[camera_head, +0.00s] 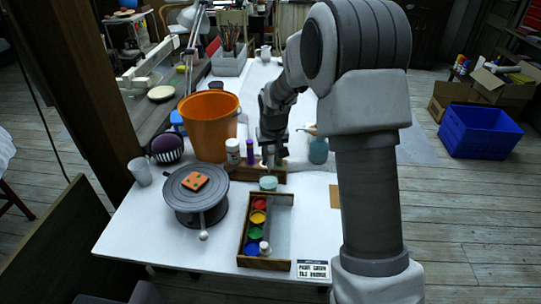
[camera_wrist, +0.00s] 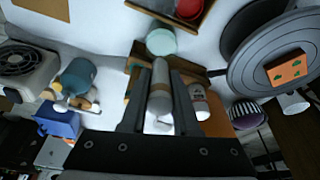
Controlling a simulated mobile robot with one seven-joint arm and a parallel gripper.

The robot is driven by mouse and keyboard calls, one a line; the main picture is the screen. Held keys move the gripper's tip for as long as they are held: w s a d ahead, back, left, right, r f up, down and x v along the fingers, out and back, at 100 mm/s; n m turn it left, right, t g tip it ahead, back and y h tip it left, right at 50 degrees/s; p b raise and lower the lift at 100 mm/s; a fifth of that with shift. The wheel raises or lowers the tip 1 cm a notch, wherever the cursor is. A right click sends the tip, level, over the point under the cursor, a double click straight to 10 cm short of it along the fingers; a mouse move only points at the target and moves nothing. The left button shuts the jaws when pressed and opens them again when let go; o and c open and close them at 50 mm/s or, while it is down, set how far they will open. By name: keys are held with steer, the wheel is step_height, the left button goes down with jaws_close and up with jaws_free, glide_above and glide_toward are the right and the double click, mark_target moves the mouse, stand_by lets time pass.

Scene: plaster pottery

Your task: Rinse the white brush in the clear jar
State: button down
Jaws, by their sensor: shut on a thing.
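My gripper (camera_head: 270,150) is over the wooden rack (camera_head: 245,175) near the middle of the table. In the wrist view its fingers (camera_wrist: 159,72) are shut on a pale, upright cylindrical thing that appears to be the white brush (camera_wrist: 159,92). Its lower end is at the rack; I cannot tell whether it is clear of it. A translucent, empty-looking clear jar (camera_head: 140,172) stands at the table's left edge, well away from my gripper; it also shows in the wrist view (camera_wrist: 293,103). A blue-green jar (camera_head: 318,152) with a brush lying across its top stands right of my gripper.
A white bottle (camera_head: 232,152) and purple bottle (camera_head: 250,151) stand beside my gripper. An orange bucket (camera_head: 208,125) is behind them. A turntable (camera_head: 196,200) bearing an orange tile and a paint tray (camera_head: 243,245) are in front. A pale green round pot (camera_head: 268,184) sits before the rack.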

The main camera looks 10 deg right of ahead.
mark_target(271, 147)
stand_by(0.4)
steer(key=shift+r+p, duration=0.95)
steer(key=shift+r, duration=0.6)
